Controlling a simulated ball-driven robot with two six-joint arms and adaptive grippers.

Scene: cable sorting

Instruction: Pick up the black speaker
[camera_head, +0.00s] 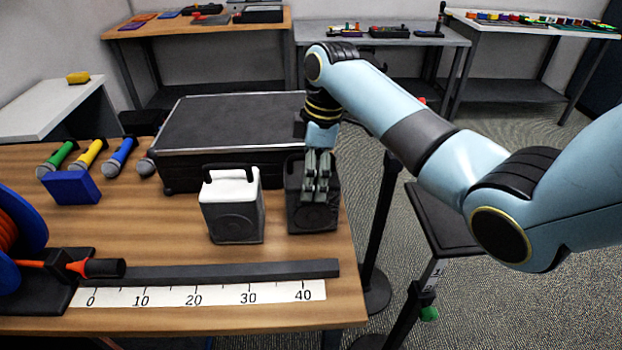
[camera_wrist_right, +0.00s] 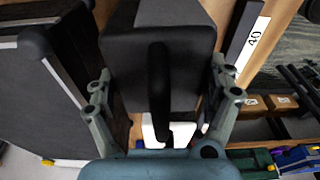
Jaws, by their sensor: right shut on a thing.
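The black speaker (camera_head: 319,220) is at the right end of the wooden table, just right of the white-topped speaker (camera_head: 232,215). My right gripper (camera_head: 317,190) comes down on it from above, covering part of its front. In the right wrist view the black speaker (camera_wrist_right: 190,52), with its dark handle, sits between the two fingers of my right gripper (camera_wrist_right: 160,82). The gripper is shut on the speaker. It looks upright at table level; whether it touches the table is not clear. My left gripper is not in view.
A large black case (camera_head: 235,130) stands close behind the speakers. A dark bar (camera_head: 215,272) and a white ruler (camera_head: 200,295) lie in front. Several microphones, a blue box (camera_head: 70,188) and a cable reel (camera_head: 18,240) are left. The table's right edge is close.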

